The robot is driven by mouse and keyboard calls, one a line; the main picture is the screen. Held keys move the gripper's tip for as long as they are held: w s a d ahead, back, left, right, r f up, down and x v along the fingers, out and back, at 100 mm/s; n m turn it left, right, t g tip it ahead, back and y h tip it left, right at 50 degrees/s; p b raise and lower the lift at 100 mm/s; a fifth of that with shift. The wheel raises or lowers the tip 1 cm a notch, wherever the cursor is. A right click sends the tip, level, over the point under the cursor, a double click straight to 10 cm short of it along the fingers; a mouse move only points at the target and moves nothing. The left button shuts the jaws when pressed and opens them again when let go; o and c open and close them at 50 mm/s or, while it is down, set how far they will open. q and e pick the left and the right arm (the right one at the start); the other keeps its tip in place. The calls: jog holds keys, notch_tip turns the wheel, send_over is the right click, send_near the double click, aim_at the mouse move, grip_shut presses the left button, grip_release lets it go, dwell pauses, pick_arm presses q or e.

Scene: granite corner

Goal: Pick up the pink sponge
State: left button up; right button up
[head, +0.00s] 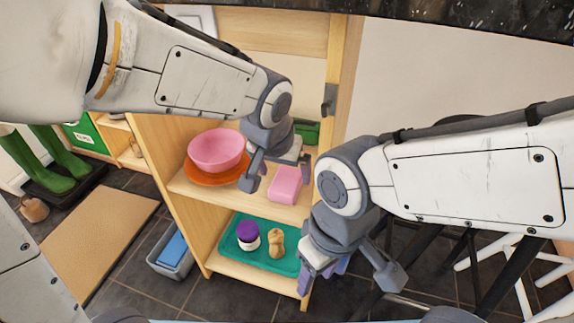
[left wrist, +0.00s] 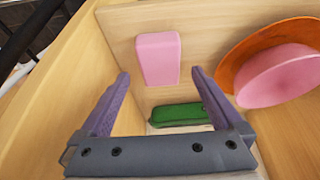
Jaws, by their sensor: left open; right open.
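The pink sponge (head: 286,184) is a block lying on the upper shelf of the wooden unit, right of the pink bowl. In the left wrist view the sponge (left wrist: 158,58) shows beyond and between the fingertips, with space around it. My left gripper (head: 276,172) is open and empty, close to the sponge in the head view and not closed around it. Whether a finger touches it I cannot tell. My right gripper (head: 348,280) is open and empty, lower, in front of the unit's right side.
The pink bowl (head: 218,150) sits on an orange plate (head: 205,178) left of the sponge. A green item (left wrist: 182,115) lies on the same shelf. The shelf below has a teal tray (head: 230,225) with a purple-lidded jar (head: 248,237) and a tan object (head: 276,243). The unit's side panels border the shelf.

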aim_at(287, 181)
pick_arm(q)
jog(key=b+x, duration=0.2)
jog(key=x, duration=0.2)
jog(key=shift+s, duration=0.1)
jog(key=shift+r, duration=0.15)
jog(key=shift+c, duration=0.3)
jog(key=c, duration=1.2)
jog(key=shift+r, duration=0.1)
